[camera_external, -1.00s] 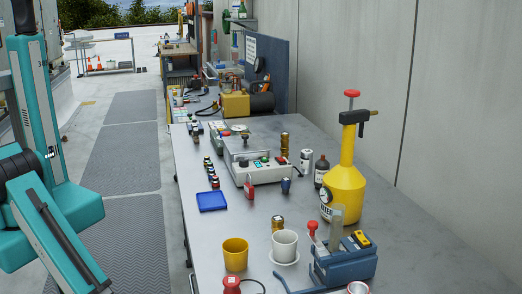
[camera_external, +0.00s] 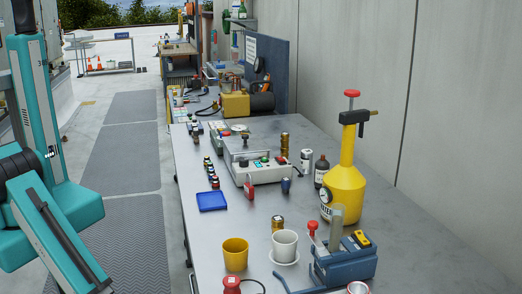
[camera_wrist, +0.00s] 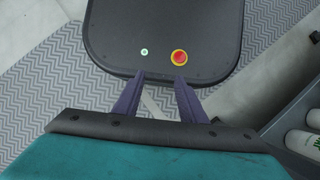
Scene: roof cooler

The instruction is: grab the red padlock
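A small red object (camera_external: 249,190), which looks like the red padlock, stands on the grey workbench (camera_external: 215,255) just in front of the control box (camera_external: 262,170). It is small in the external view, so its shackle cannot be made out. My gripper (camera_wrist: 159,79) shows in the wrist view with two purple fingers apart and nothing between them. It hangs over the floor side, away from the bench top. In the external view only my teal arm links show at the left; the gripper itself is out of the picture. The padlock does not show in the wrist view.
A blue tray (camera_external: 212,201) lies left of the red object, and a dark blue item (camera_external: 285,186) stands right. Nearer are a yellow cup (camera_external: 235,254), a white cup (camera_external: 284,245), a blue vise (camera_external: 344,262) and a yellow sprayer (camera_external: 343,190). The bench's left front is mostly clear.

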